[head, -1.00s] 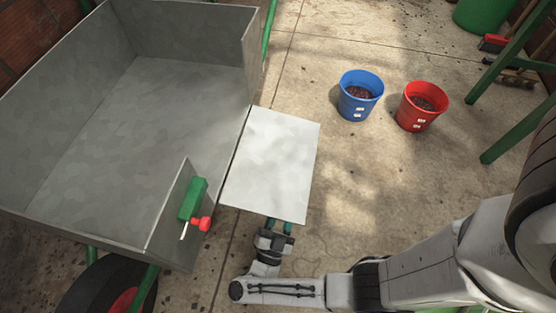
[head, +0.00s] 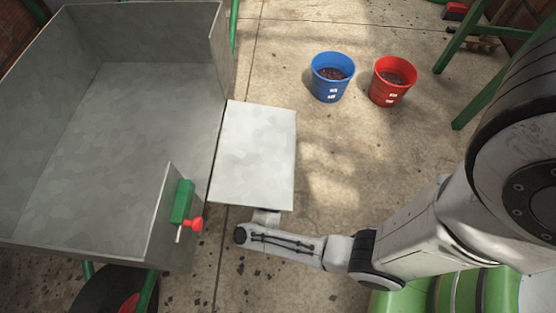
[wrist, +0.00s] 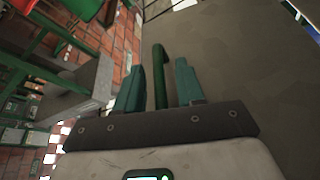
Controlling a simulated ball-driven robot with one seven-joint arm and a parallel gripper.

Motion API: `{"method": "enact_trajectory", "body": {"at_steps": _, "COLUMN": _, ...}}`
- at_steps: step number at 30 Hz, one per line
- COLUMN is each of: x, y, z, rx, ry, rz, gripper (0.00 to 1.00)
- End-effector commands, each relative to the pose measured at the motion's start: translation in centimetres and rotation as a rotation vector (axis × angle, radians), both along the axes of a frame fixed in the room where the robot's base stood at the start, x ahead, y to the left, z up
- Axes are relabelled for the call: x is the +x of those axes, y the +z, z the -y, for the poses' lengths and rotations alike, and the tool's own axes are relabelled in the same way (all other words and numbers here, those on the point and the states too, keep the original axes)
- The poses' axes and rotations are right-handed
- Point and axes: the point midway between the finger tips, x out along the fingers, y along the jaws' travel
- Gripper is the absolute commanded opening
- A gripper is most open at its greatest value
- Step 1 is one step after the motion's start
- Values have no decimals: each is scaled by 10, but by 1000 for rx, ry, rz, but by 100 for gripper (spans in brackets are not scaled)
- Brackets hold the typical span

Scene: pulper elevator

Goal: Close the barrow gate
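The barrow gate (head: 252,155) is a pale grey metal panel. It sticks out to the right from the open side of the grey barrow (head: 110,150), folded down and open. A green latch block (head: 182,202) with a red knob (head: 194,224) sits on the barrow's short front wall. My gripper is hidden beneath the gate's near edge in the head view. In the wrist view my gripper (wrist: 159,85) has its teal fingers apart, with a green bar (wrist: 159,70) showing between them. I cannot tell whether they touch it. A large dark grey surface (wrist: 235,75) fills the right.
A blue bucket (head: 332,80) and a red bucket (head: 390,85) stand on the concrete floor right of the gate. Green legs (head: 480,95) of a stand are at the upper right. The floor between gate and buckets is clear.

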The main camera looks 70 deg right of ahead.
Motion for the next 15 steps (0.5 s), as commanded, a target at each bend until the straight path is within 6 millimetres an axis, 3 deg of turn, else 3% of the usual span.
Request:
{"method": "enact_trajectory", "body": {"at_steps": 7, "x": 0, "y": 0, "z": 0, "rx": 0, "ry": 0, "rz": 0, "gripper": 37}}
{"method": "enact_trajectory", "body": {"at_steps": 15, "x": 0, "y": 0, "z": 0, "rx": 0, "ry": 0, "rz": -1, "gripper": 11}}
